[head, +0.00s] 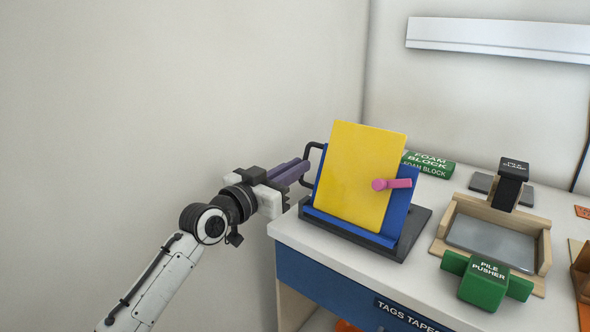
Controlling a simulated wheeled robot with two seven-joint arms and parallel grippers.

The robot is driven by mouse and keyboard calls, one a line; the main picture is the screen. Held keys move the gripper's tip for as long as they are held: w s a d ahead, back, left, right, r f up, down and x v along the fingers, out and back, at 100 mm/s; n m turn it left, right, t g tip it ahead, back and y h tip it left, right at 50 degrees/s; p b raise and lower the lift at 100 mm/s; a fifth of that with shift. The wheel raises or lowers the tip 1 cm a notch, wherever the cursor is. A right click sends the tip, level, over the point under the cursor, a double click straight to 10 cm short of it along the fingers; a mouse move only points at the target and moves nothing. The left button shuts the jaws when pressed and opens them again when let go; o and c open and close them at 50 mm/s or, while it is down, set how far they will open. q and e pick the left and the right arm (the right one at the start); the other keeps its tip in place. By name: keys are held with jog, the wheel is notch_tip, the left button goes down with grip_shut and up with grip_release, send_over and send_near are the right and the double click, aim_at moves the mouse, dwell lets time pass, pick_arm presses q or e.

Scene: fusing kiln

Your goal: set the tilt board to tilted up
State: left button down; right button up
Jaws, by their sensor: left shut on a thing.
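The tilt board (404,214) is a blue panel on a dark base (421,222), near the left end of the table. It stands steeply raised, leaning back from its lower ledge. A yellow sheet (357,172) rests on its face, and a pink peg or lever (392,184) lies across the sheet's right side. A black handle (307,151) sticks out from the board's left edge. My left gripper (304,167), with purple fingers, is at this handle and shut on it; the exact contact is small in view. My right gripper is not in view.
A green foam block (428,165) lies behind the board. To the right are a wooden tray (491,236), a black-topped pile clamp (512,181) and a green pile pusher (485,282). The table's left edge is close to the board; open space lies left of it.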

pick_arm(q)
jog(key=c, duration=1.8)
grip_release()
jog(key=shift+a+r, duration=0.1)
jog(key=shift+a, duration=0.1)
jog(key=shift+c, duration=0.2)
jog(key=v, duration=1)
jog(key=shift+s+p, duration=0.2)
jog(key=shift+p, duration=0.1)
